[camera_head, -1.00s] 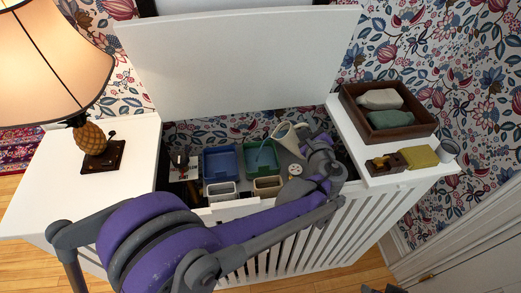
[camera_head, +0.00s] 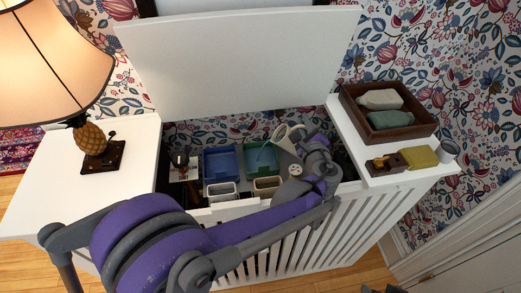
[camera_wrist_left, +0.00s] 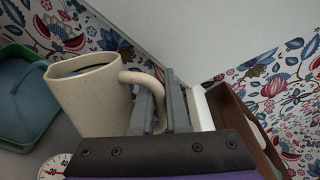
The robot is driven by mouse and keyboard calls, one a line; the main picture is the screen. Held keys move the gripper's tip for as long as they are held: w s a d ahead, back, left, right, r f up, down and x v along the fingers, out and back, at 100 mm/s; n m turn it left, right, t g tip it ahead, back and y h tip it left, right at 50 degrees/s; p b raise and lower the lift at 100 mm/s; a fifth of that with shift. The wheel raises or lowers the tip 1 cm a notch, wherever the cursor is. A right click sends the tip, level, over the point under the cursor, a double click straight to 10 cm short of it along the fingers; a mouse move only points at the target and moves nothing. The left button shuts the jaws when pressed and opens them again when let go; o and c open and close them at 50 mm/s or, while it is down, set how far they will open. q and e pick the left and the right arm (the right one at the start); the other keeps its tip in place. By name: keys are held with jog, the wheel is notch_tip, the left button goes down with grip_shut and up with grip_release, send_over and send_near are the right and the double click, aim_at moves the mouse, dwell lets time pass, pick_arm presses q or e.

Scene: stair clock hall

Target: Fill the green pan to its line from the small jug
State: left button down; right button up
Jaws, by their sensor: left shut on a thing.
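My left gripper (camera_head: 302,142) is shut on the handle of the small cream jug (camera_head: 287,137). The jug is held above the box, close to the right of the green pan (camera_head: 250,168). In the left wrist view the jug (camera_wrist_left: 92,100) is only slightly tilted, with its lip towards the green pan (camera_wrist_left: 37,128) and dark bluish liquid inside. Bluish liquid shows in the pan, and a thin curved streak shows between lip and pan. I cannot make out the pan's line. A dark shape at the bottom edge of the head view may be my right gripper.
A blue pan (camera_head: 221,176) stands left of the green one, with a white tub (camera_head: 221,190) and a tan tub (camera_head: 267,187) in front. A round dial (camera_head: 296,170) lies nearby. The raised lid (camera_head: 240,65) stands behind. A brown tray (camera_head: 425,131) is at right.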

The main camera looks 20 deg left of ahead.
pick_arm(q)
jog(key=shift+s+a+f+n+h, duration=0.1)
jog(key=shift+s+a+n+h, duration=0.15)
jog(key=shift+a+n, duration=0.55)
dwell(1.1)
jog(key=shift+w+d, duration=0.1)
jog(key=shift+d, duration=0.3)
jog(key=d+r+m, duration=0.1)
jog(key=m, duration=0.1)
jog(key=w+d+m+y, duration=0.1)
jog(key=m, duration=0.1)
jog(key=shift+d+r, duration=0.15)
jog(key=shift+r, duration=0.25)
jog(key=shift+w+d+f+m, duration=0.1)
jog(key=shift+d+f+m, duration=0.15)
jog(key=shift+d+m, duration=0.1)
jog(key=w+d+r+m+y+p, duration=0.1)
jog(key=w+d+r+m+p, duration=0.1)
jog(key=r+m, duration=0.4)
jog(key=shift+d+r+t+p, duration=0.45)
jog(key=shift+d+r, duration=0.1)
jog(key=shift+d, duration=0.85)
